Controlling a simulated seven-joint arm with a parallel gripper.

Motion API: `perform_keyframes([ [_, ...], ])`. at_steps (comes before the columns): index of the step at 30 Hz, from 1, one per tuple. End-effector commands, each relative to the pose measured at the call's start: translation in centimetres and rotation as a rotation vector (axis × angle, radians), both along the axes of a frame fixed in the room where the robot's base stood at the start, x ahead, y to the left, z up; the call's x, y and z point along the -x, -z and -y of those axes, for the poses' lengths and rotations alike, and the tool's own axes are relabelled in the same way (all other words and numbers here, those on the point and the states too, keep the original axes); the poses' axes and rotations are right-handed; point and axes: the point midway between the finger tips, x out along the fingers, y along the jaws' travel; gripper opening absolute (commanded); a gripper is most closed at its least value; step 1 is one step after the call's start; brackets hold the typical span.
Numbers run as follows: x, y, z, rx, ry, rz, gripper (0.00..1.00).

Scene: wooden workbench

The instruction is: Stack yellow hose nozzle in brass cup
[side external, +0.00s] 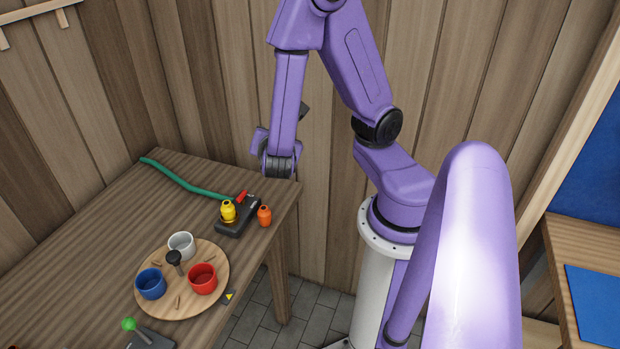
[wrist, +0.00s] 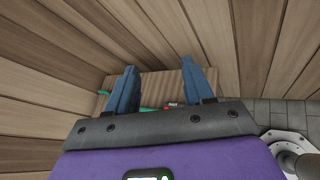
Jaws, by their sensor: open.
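The yellow hose nozzle (side external: 228,208) stands upright on a black base near the right end of the bench in the side external view. A gold-coloured lower part shows beneath it; I cannot tell whether this is the brass cup or part of the nozzle. No other brass cup is visible. My gripper (wrist: 159,68) is open and empty, its two blue fingers wide apart in the wrist view. In the side external view, the end of my arm is above and behind the nozzle, clear of the bench; the fingers are not distinguishable there.
An orange nozzle (side external: 264,215) stands right of the black base (side external: 240,229), with a red piece (side external: 243,196) behind. A green hose (side external: 180,181) lies behind. A round wooden tray (side external: 211,256) holds white (side external: 181,245), blue (side external: 150,284) and red (side external: 203,279) cups. A green-knobbed lever (side external: 129,325) stands in front.

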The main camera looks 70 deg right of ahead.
Motion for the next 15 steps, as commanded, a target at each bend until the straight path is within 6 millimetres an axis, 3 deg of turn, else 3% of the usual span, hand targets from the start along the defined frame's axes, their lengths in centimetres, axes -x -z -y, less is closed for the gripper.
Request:
perform_keyframes([
  [5,4.5,0.2,-2.2,-0.346,0.202,-0.042,0.52],
  [10,8.6,0.1,-6.3,-0.708,0.344,-0.119,0.52],
  [15,11.6,-1.3,-10.6,-1.019,0.429,-0.203,0.52],
])
